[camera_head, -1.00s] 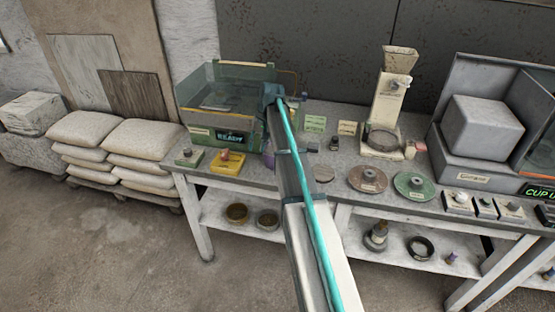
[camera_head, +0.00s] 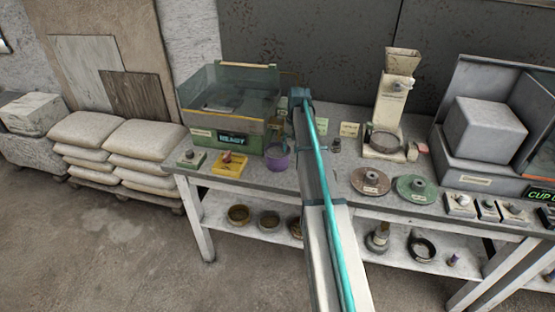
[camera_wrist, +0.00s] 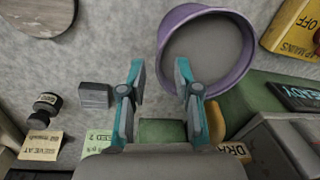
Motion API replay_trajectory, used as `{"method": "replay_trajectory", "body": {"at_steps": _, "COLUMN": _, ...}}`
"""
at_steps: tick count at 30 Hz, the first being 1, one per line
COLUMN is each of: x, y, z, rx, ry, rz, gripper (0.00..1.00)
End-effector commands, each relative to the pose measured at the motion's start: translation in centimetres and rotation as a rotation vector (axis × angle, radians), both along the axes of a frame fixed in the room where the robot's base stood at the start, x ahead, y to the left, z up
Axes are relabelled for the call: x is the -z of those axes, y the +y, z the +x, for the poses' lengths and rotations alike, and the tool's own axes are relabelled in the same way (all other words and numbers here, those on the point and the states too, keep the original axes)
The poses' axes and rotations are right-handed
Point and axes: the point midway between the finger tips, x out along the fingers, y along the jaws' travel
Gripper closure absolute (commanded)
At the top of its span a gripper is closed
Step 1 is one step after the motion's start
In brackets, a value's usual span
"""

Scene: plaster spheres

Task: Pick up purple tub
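The purple tub (camera_head: 277,158) stands upright on the bench in front of the green-fronted box, just left of my arm in the head view. In the wrist view the tub (camera_wrist: 246,62) is at upper right, with its round purple rim and grey inside facing the camera. My gripper (camera_wrist: 160,75) is open and empty, its two teal-and-grey fingers apart. The right finger is beside the tub's left rim; whether they touch I cannot tell. In the head view my arm hides the gripper's fingertips.
A yellow box (camera_head: 229,165) sits left of the tub, and the green-fronted box (camera_head: 228,140) with its READY display stands behind it. A small grey block (camera_wrist: 95,95) and a dark knobbed item (camera_wrist: 46,103) lie left of my gripper. Two discs (camera_head: 371,180) are farther right.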

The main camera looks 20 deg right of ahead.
Motion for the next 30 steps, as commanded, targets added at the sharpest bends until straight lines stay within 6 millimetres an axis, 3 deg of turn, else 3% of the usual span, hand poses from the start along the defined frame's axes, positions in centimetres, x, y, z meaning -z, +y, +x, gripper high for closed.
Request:
{"method": "replay_trajectory", "body": {"at_steps": 10, "x": 3.8, "y": 0.3, "z": -0.1, "rx": 0.000, "ry": 0.001, "rz": 0.000, "gripper": 0.68}}
{"method": "replay_trajectory", "body": {"at_steps": 19, "x": 4.5, "y": 0.4, "z": 0.0, "rx": 0.000, "ry": -0.001, "rz": 0.000, "gripper": 0.68}}
{"method": "replay_trajectory", "body": {"at_steps": 25, "x": 4.4, "y": 0.4, "z": 0.0, "rx": 0.000, "ry": -0.001, "rz": 0.000, "gripper": 1.00}}
{"method": "replay_trajectory", "body": {"at_steps": 30, "x": 4.4, "y": 0.4, "z": 0.0, "rx": 0.000, "ry": -0.001, "rz": 0.000, "gripper": 1.00}}
